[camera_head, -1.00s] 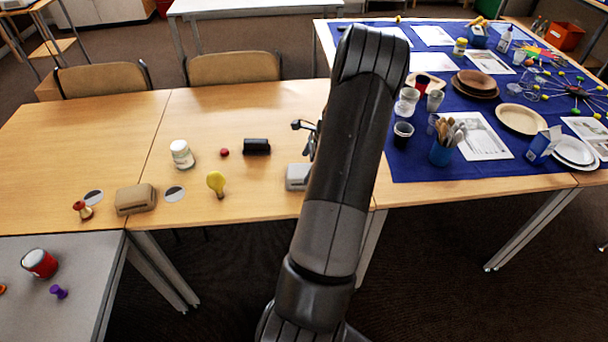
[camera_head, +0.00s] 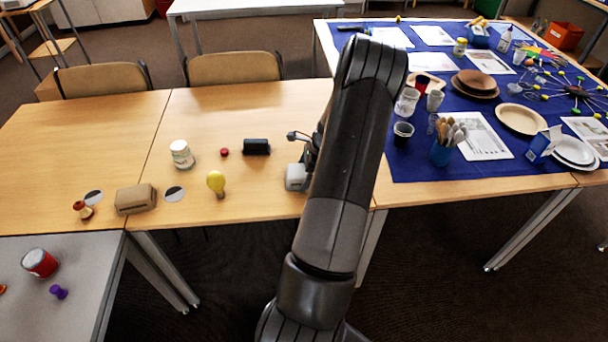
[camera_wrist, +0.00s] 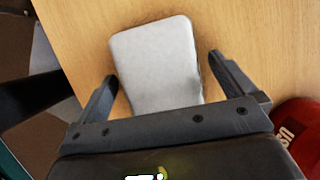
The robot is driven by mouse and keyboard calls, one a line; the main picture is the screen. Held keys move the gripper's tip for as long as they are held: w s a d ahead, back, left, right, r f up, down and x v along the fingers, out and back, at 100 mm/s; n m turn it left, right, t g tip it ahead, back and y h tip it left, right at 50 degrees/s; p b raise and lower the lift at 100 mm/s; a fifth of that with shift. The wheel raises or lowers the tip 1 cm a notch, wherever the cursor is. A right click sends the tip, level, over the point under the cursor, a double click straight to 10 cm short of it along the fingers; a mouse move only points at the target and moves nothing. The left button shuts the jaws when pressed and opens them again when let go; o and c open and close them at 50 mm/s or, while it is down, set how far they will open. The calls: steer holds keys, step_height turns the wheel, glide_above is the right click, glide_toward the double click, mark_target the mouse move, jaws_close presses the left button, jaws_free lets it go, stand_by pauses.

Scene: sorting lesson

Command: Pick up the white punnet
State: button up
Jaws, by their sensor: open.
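The white punnet (camera_head: 296,177) sits on the wooden table near its front edge, partly hidden behind my arm in the head view. In the wrist view the punnet (camera_wrist: 156,62) shows as a pale grey-white block with rounded corners. My gripper (camera_wrist: 162,70) is open, with one finger on each side of the punnet's near part. A gap shows between each finger and the punnet. In the head view my gripper is mostly hidden by my arm, just above and beside the punnet.
A red rounded thing with white lettering (camera_wrist: 300,130) lies close to the right finger in the wrist view. A yellow bulb-shaped thing (camera_head: 216,182), black block (camera_head: 256,147) and white jar (camera_head: 182,154) stand left of the punnet. The blue-covered table (camera_head: 420,170) is crowded.

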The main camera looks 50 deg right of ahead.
steer(key=shift+c, duration=0.2)
steer(key=c, duration=1)
